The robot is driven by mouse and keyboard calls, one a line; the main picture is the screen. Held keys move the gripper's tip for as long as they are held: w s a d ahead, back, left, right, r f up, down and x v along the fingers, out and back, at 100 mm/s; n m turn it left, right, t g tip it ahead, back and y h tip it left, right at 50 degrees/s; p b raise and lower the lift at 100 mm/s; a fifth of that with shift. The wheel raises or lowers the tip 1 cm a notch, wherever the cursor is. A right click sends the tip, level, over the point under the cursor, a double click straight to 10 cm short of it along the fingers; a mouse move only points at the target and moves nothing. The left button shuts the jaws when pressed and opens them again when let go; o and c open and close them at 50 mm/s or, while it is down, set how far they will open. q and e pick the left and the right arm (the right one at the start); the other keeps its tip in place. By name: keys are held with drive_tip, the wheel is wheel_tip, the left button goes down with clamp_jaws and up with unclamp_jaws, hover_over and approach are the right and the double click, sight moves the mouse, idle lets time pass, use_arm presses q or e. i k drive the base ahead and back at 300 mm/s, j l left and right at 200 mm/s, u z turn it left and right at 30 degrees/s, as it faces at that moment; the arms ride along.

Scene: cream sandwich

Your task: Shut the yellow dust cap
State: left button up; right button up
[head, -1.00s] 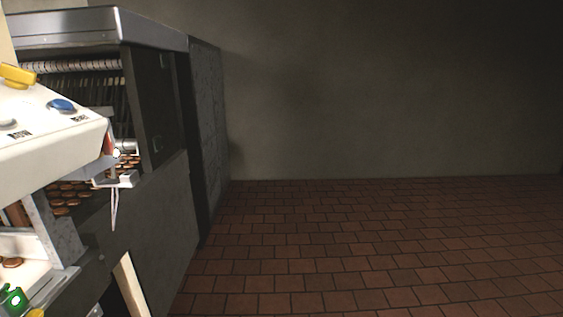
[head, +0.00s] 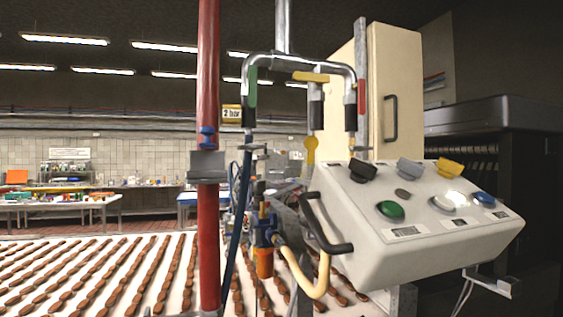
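A small yellow piece with a rounded top (head: 310,150) hangs below the overhead pipes, just left of the cream control box. It looks like the dust cap, but it is too small to tell whether it is open or shut. A yellow valve handle (head: 311,77) lies level on the pipe above it. Neither of my grippers is in view.
The cream control box (head: 400,235) with knobs, buttons and a black handle fills the right. A red vertical pipe (head: 208,90), a hose and a blue-orange filter unit (head: 264,240) stand left of it. Behind runs a wide belt of brown biscuits (head: 90,270).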

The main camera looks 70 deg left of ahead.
sight(311, 143)
drive_tip(key=u, duration=0.45)
drive_tip(key=j+u, duration=0.15)
drive_tip(key=u, duration=1.15)
drive_tip(key=i+j, duration=0.05)
drive_tip(key=i, duration=0.05)
